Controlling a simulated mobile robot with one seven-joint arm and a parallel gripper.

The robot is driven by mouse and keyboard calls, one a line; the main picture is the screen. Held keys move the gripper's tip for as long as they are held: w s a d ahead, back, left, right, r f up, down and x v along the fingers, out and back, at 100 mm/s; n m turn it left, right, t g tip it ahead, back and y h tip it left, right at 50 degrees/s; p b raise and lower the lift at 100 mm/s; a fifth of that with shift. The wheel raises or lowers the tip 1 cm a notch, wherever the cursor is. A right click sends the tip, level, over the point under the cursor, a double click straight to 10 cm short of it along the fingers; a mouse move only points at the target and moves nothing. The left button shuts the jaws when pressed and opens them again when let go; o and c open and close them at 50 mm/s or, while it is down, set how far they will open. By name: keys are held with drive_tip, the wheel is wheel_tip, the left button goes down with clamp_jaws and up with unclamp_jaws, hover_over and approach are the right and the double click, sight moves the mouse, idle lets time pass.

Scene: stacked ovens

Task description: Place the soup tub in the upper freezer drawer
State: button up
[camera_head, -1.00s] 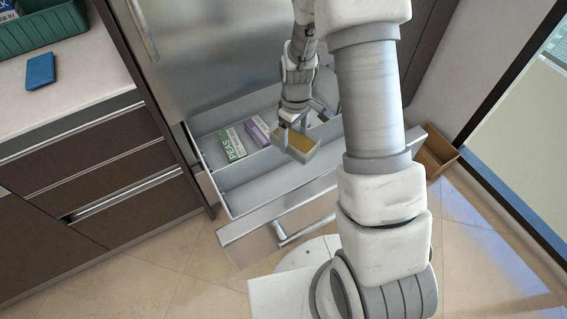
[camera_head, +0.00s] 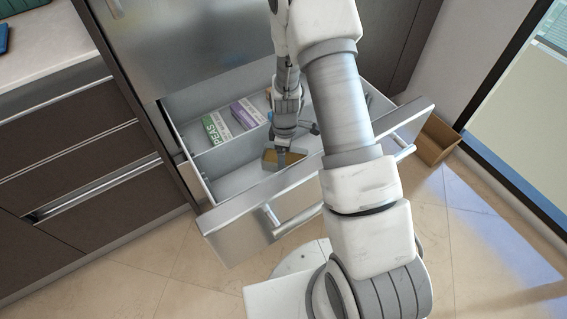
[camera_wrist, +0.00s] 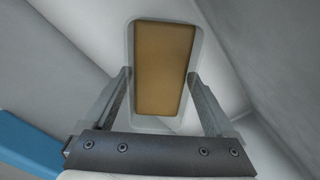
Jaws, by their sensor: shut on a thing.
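The soup tub (camera_head: 270,157) is a small clear box with a brown-orange top. It is inside the open upper freezer drawer (camera_head: 236,212), in the front compartment. My gripper (camera_head: 284,158) reaches down into the drawer and is shut on the tub. In the wrist view the tub (camera_wrist: 163,70) sits between the two fingers of the gripper (camera_wrist: 160,100), with pale drawer surfaces around it. I cannot tell whether its underside touches the drawer floor.
A green PEAS box (camera_head: 216,128) and a purple box (camera_head: 247,112) lie in the rear compartment, behind a divider. A blue thing (camera_wrist: 28,150) shows at the lower left of the wrist view. An open brown box (camera_head: 437,140) stands on the floor at right.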

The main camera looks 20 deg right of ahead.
drive_tip(key=shift+f+b, duration=0.7)
drive_tip(key=shift+f, duration=1.35)
drive_tip(key=shift+f, duration=0.1)
drive_tip(key=shift+f, duration=0.15)
drive_tip(key=o, duration=1.5)
drive_tip(key=shift+c, duration=0.2)
